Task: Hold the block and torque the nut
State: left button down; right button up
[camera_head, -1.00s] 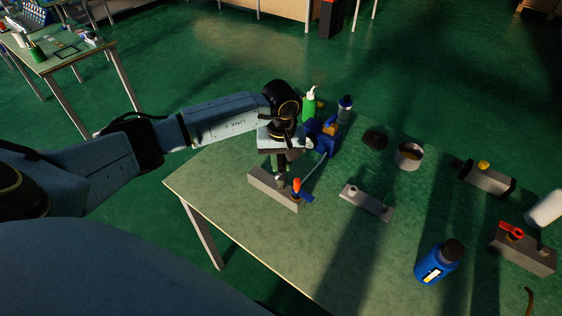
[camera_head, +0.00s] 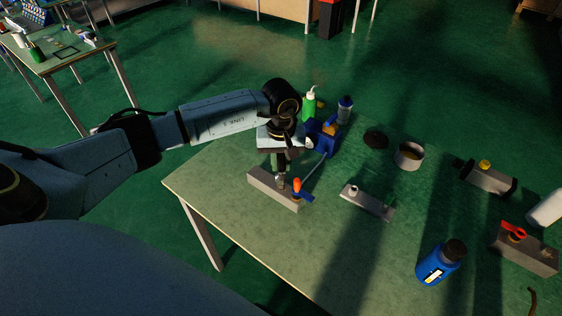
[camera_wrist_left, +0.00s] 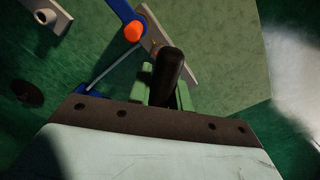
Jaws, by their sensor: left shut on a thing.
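A long grey block (camera_head: 263,186) lies near the left part of the green table. An orange-tipped part (camera_head: 297,184) and a blue lever-like part (camera_head: 303,196) sit at its right end. My left gripper (camera_head: 279,174) points down over the block. In the left wrist view its green fingers (camera_wrist_left: 167,96) are shut around a dark cylinder (camera_wrist_left: 169,68) standing at the block (camera_wrist_left: 151,32); the fingertip contact is partly hidden. The orange tip (camera_wrist_left: 134,31) shows beside it. I cannot make out a nut. My right gripper is not in view.
A second grey block (camera_head: 370,203) lies to the right. Behind stand a blue holder (camera_head: 322,140), a green bottle (camera_head: 309,104) and a round tin (camera_head: 409,156). A blue bottle (camera_head: 436,264) and a block with a red part (camera_head: 524,254) are at right. The table's front left is clear.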

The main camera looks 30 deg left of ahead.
pick_arm(q)
jog(key=shift+f+b, duration=1.15)
jog(key=shift+f, duration=0.05)
jog(key=c, duration=1.2)
grip_release()
jog(key=shift+r, duration=0.1)
notch_tip(320, 180, up, 13)
jog(key=shift+r, duration=0.1)
